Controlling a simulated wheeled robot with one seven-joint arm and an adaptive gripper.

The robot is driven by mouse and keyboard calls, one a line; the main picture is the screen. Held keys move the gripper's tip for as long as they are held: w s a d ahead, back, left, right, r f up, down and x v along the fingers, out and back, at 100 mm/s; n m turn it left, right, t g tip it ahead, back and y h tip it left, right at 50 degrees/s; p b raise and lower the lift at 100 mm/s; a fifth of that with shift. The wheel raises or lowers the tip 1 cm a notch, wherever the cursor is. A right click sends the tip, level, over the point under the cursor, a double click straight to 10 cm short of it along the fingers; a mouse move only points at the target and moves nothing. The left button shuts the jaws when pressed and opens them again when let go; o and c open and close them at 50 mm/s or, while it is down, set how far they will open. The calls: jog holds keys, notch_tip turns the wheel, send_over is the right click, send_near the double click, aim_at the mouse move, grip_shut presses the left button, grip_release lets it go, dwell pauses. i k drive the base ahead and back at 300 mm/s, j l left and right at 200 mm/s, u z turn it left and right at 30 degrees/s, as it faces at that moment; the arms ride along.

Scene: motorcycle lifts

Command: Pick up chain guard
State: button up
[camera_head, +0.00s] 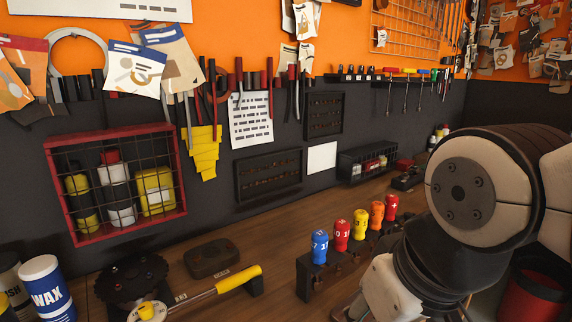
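I cannot tell for sure which thing is the chain guard. A flat dark brown piece with rounded ends (212,258) lies on the wooden workbench, left of centre, and may be it. A round dark toothed part (131,278) lies to its left, nearer the front. My arm fills the right side of the view and reaches down past the bottom edge. My gripper's fingertips do not show, and nothing is seen held.
A yellow-handled tool (235,279) lies in front of the brown piece. A dark rack of coloured screwdrivers (312,278) stands right of it, near my arm. A WAX can (47,287) stands at front left. A red wire basket (185,205) hangs on the wall. Bare bench lies between.

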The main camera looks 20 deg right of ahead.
aim_at(416, 170)
jog(key=z, duration=1.1)
jog(key=l+u, duration=0.1)
jog(key=u, duration=0.35)
jog(key=i+l+u, duration=0.2)
jog(key=l, duration=0.15)
jog(key=i+l+u, duration=0.1)
jog(key=l+u, duration=0.35)
jog(key=l, duration=0.3)
jog(key=i+l+u, duration=0.1)
jog(key=l, duration=0.55)
jog(key=i+l, duration=0.15)
jog(key=l, duration=0.5)
jog(key=i+l+u, duration=0.15)
jog(key=l, duration=1.2)
jog(key=i+l, duration=0.25)
jog(key=l, duration=0.15)
jog(key=i+l, duration=0.3)
jog(key=l+u, duration=0.05)
jog(key=l, duration=0.05)
